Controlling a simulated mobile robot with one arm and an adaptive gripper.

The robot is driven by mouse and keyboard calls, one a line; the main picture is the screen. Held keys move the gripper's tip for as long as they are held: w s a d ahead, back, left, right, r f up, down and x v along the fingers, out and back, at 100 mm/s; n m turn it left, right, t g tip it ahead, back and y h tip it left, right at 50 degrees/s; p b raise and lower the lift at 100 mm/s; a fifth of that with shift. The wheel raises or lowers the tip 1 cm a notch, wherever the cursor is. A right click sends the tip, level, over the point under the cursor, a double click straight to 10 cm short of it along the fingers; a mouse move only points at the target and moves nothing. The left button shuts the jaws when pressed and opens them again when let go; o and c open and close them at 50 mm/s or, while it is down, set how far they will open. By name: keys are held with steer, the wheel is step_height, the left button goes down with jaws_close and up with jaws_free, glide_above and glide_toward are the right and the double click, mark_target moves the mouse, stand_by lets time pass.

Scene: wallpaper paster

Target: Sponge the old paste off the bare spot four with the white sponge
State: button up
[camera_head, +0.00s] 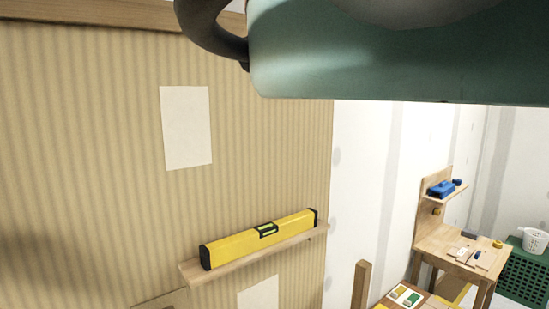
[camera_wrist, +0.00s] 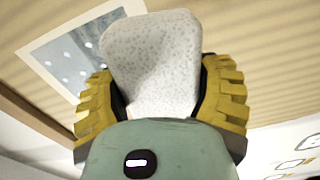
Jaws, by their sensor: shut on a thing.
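In the wrist view my gripper (camera_wrist: 160,80) is shut on the white sponge (camera_wrist: 150,50), a pale speckled block between its yellow ridged fingers. A bare grey-blue patch (camera_wrist: 65,55) with pale dots, probably paste, lies on the striped wall behind the sponge at the upper left. The sponge overlaps part of it in the picture; I cannot tell whether they touch. In the head view two bare patches show on the wallpaper: an upper one (camera_head: 186,127) and a lower one (camera_head: 258,293), cut by the frame edge. No numbers are readable, so I cannot tell which is spot four.
A wooden shelf (camera_head: 190,273) with a yellow spirit level (camera_head: 240,245) juts from the wall between the patches. A wooden workbench (camera_head: 465,250) stands at the right, near a green crate (camera_head: 525,275) with a white bucket (camera_head: 536,241). My arm covers the upper right.

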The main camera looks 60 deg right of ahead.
steer(key=shift+w, duration=0.1)
stand_by(0.6)
steer(key=shift+w+d+n+p, duration=0.35)
steer(key=shift+w+n, duration=0.15)
steer(key=shift+w, duration=0.5)
steer(key=shift+w+d+n+p, duration=0.25)
steer(key=shift+w+n, duration=0.25)
steer(key=shift+w, duration=0.5)
steer(key=shift+x, duration=1.3)
stand_by(0.6)
steer(key=shift+d, duration=0.1)
stand_by(0.7)
steer(key=shift+r, duration=1.95)
steer(key=shift+s+r, duration=0.15)
steer(key=shift+r, duration=0.05)
steer(key=shift+r, duration=0.1)
